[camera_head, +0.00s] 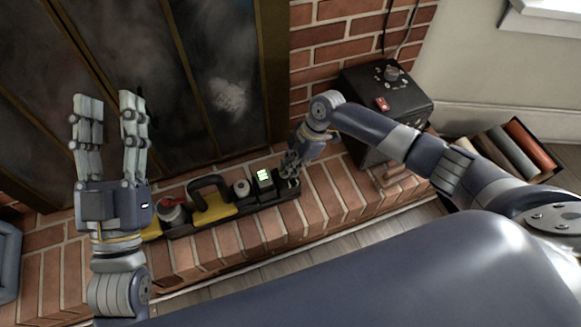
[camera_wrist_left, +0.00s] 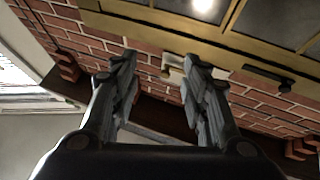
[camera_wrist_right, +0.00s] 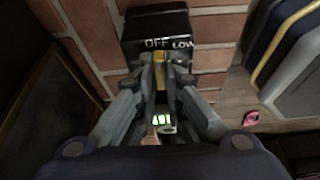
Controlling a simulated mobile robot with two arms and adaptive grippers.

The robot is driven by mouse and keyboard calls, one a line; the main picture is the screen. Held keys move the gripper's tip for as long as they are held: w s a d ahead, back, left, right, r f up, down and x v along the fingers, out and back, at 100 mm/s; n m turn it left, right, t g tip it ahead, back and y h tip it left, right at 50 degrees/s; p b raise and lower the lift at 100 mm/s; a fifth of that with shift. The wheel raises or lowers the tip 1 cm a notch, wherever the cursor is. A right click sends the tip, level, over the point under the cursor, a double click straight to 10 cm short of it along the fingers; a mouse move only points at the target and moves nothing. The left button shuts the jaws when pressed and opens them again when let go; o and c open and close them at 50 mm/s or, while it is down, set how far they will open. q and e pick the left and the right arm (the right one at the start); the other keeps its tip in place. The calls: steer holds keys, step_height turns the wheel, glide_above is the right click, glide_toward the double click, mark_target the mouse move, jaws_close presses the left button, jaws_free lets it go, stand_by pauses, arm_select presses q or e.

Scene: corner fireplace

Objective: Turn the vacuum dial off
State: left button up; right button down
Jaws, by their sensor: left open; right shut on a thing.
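In the right wrist view a black panel (camera_wrist_right: 155,27) carries white words, "OFF" and "LOW". A yellow dial part (camera_wrist_right: 160,68) shows between the fingers of my right gripper (camera_wrist_right: 167,62). That gripper is shut on it, and the fingers hide most of the dial, so its setting cannot be told. In the head view my right gripper (camera_head: 290,168) is at the right end of a long black tool tray (camera_head: 290,192). My left gripper (camera_head: 109,100) is open and empty at the left, in front of the fireplace doors; its spread fingers (camera_wrist_left: 160,62) show in the left wrist view.
A lit green display (camera_head: 263,175), a small canister (camera_head: 242,188) and a yellow tool with a black handle (camera_head: 212,208) sit along the tray on the brick hearth. A black box with a knob and red switch (camera_head: 383,104) stands right. Rolls (camera_head: 515,155) lie beyond.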

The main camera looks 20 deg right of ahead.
arm_select(q)
steer(key=shift+s+r+t, duration=0.3)
steer(key=shift+r, duration=0.15)
arm_select(e)
steer(key=shift+a+n, duration=0.1)
steer(key=shift+n, duration=0.3)
steer(key=c, duration=1.7)
jaws_free()
steer(key=v, duration=1.2)
steer(key=shift+w, duration=0.15)
